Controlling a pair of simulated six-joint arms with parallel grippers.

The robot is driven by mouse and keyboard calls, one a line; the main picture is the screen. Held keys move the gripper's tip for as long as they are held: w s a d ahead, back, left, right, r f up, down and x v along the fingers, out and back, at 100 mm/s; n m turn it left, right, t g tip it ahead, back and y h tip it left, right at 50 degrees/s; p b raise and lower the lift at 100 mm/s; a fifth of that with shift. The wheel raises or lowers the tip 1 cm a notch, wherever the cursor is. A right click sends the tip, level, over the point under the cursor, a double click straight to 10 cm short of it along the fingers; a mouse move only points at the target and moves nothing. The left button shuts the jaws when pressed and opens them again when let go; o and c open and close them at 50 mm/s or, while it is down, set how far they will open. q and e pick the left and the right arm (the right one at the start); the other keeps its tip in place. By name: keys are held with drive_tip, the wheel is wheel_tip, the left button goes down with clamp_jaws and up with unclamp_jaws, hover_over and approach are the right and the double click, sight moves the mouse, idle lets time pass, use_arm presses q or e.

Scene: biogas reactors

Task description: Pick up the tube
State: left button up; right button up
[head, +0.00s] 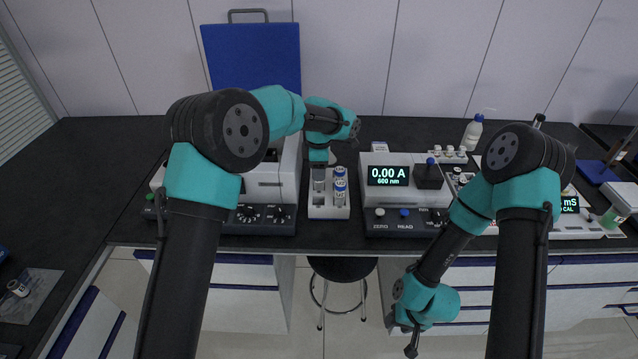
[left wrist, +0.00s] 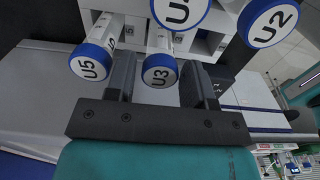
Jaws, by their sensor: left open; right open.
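A white rack (head: 328,210) on the bench holds several upright tubes with blue-rimmed white caps (head: 340,184). My left gripper (head: 319,160) is above the back of the rack, its fingers mostly hidden by my own arm in the head view. In the left wrist view the open left gripper (left wrist: 160,82) has the tube capped U3 (left wrist: 159,72) between its two fingers; whether they touch it I cannot tell. The tube U5 (left wrist: 93,62) is outside the left finger, and U2 (left wrist: 270,20) is beyond the right one. My right gripper (head: 408,335) is open and empty, low before the bench front.
A photometer (head: 385,195) reading 0.00 A stands right of the rack. A grey instrument with a raised blue panel (head: 252,58) stands to its left. A wash bottle (head: 472,133) and a conductivity meter (head: 570,204) are further right. A stool (head: 345,268) stands below.

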use_arm(q)
drive_tip(key=shift+f, duration=0.5)
drive_tip(key=c, duration=0.7)
drive_tip(key=shift+r, duration=0.1)
wheel_tip(320, 180, up, 10)
drive_tip(key=shift+f, duration=0.1)
idle(0.3)
idle(0.4)
